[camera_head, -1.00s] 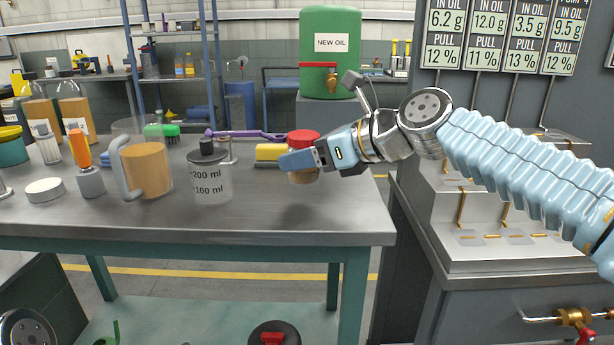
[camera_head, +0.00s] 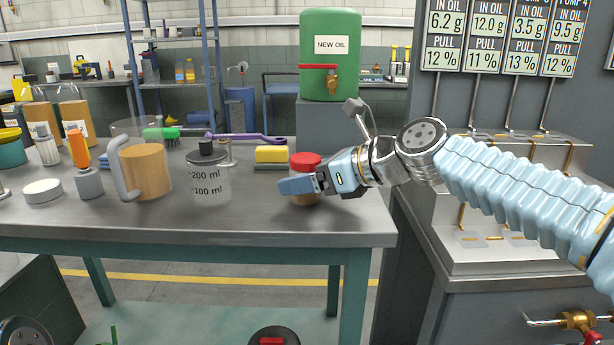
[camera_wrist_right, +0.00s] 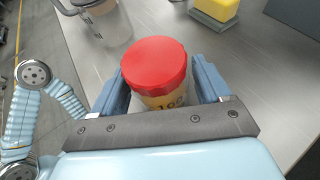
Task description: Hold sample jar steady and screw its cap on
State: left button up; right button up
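The sample jar (camera_head: 305,197) stands upright on the table near its right front corner, with its red cap (camera_head: 306,161) on top. Its body shows in part in the right wrist view (camera_wrist_right: 165,102) under the cap (camera_wrist_right: 156,65), with an amber look and dark print. My right gripper (camera_head: 300,184) has its fingers on both sides of the jar's body, below the cap. In the right wrist view the fingers (camera_wrist_right: 160,85) look slightly apart from the jar. The near finger hides part of the jar in the head view. My left gripper is not in view.
A glass beaker (camera_head: 209,180) and an amber-filled jug (camera_head: 146,172) stand left of the jar. A yellow block (camera_head: 271,155) lies behind it. A green oil drum (camera_head: 330,80) stands farther back. The table's front strip is clear.

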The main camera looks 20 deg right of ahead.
jog(key=shift+o, duration=0.3)
jog(key=shift+r, duration=0.15)
jog(key=shift+s+d+r, duration=0.1)
jog(key=shift+s+d, duration=0.05)
jog(key=shift+d, duration=0.05)
jog(key=v, duration=1.1)
jog(key=shift+s+p, duration=0.15)
jog(key=shift+p, duration=0.25)
jog(key=shift+s, duration=0.1)
